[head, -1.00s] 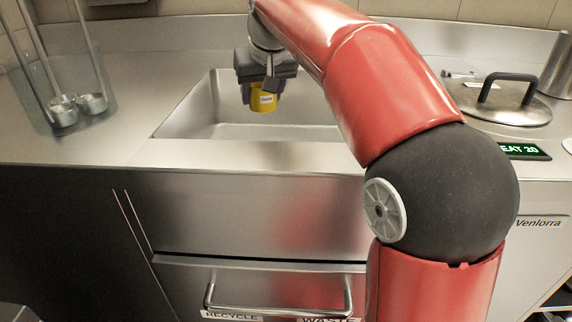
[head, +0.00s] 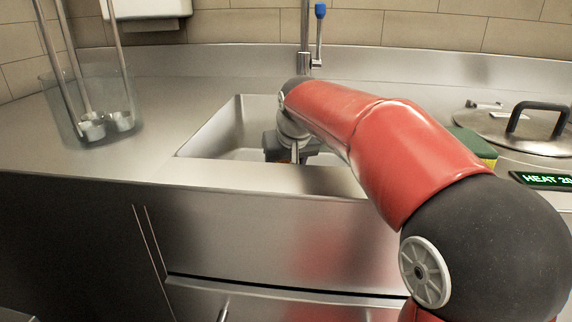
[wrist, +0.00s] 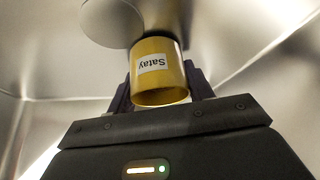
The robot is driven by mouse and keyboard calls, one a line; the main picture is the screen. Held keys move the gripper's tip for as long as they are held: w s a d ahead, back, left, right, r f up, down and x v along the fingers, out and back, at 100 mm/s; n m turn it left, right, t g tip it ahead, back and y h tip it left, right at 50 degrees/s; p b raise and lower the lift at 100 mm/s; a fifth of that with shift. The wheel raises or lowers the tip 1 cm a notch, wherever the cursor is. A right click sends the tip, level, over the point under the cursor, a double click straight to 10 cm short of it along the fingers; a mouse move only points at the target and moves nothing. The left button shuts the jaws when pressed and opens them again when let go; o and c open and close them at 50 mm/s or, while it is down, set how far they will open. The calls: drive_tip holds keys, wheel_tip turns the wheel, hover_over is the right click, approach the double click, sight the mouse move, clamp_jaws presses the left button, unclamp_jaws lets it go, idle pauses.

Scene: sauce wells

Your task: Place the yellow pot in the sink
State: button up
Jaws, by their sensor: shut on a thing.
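The yellow pot (wrist: 158,88), with a white label reading "Satay", is between the fingers of my gripper (wrist: 160,92) in the wrist view. My gripper is shut on it. In the head view my gripper (head: 290,150) is down inside the sink (head: 215,125), below the rim level. In the wrist view bare metal sink walls surround the pot. I cannot tell whether the pot touches the sink floor.
A clear container with ladles (head: 92,108) stands on the counter to the left. A tap (head: 305,45) is behind the sink. A green and yellow sponge (head: 476,147), a lidded pan (head: 515,128) and a heat display (head: 545,180) are to the right.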

drive_tip(key=shift+f, duration=0.1)
drive_tip(key=o, duration=1)
drive_tip(key=shift+r, duration=0.3)
drive_tip(key=p+v, duration=0.1)
drive_tip(key=v, duration=1)
drive_tip(key=shift+s+r, duration=0.25)
drive_tip(key=shift+s, duration=0.05)
